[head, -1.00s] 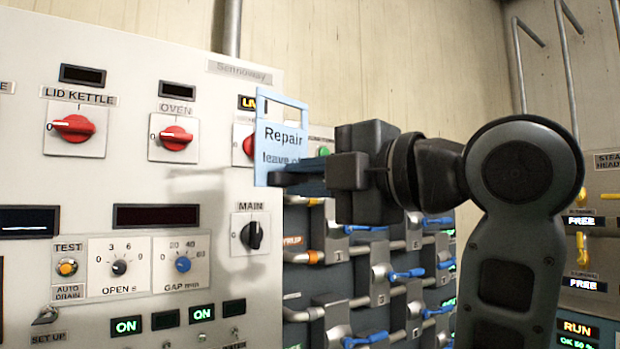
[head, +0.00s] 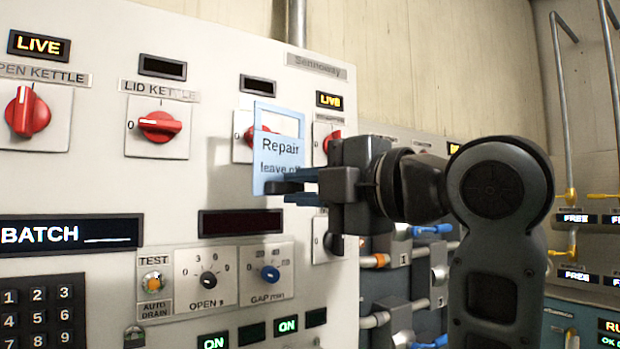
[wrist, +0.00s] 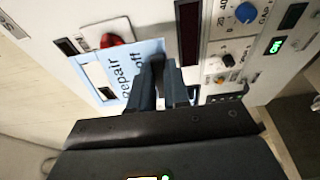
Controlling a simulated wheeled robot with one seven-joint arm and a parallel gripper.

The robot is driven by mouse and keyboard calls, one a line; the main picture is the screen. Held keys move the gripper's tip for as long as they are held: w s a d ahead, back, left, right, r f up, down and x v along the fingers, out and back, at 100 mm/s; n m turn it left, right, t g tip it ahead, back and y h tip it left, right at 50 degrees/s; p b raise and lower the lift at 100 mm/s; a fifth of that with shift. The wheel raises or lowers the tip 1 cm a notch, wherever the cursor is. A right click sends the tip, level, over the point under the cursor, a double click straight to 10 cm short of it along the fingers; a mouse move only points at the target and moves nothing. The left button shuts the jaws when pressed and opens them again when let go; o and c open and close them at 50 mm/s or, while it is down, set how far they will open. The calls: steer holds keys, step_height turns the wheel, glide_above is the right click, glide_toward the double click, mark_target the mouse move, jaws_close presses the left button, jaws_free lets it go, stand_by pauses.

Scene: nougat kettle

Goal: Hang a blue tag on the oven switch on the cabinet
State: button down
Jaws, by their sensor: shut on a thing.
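The blue tag (head: 280,160) reads "Repair leave off" and has a rectangular opening near its top. My gripper (head: 288,189) is shut on its lower edge and holds it upright in front of the cabinet. The oven switch (head: 248,133), a red knob on a pale plate, is partly hidden behind the tag. In the wrist view the tag (wrist: 128,76) is at the fingertips (wrist: 165,75), with a red knob (wrist: 113,40) close beside its edge. I cannot tell whether tag and knob touch; the knob does not visibly pass through the opening.
The cabinet (head: 225,60) carries the lid kettle switch (head: 160,126) to the left and another red switch (head: 332,138) just right of the tag. Dials (head: 208,280) and a dark display (head: 240,222) lie below. Pipes with blue handles (head: 430,230) stand to the right.

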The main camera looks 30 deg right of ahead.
steer(key=shift+w+f, duration=0.1)
steer(key=shift+w, duration=0.35)
steer(key=shift+w+f+b, duration=0.15)
steer(key=shift+w+b, duration=0.3)
steer(key=shift+w, duration=0.9)
steer(key=shift+w+f+b, duration=0.1)
steer(key=shift+w+b, duration=0.35)
steer(key=shift+w, duration=0.9)
steer(key=c, duration=1)
jaws_free()
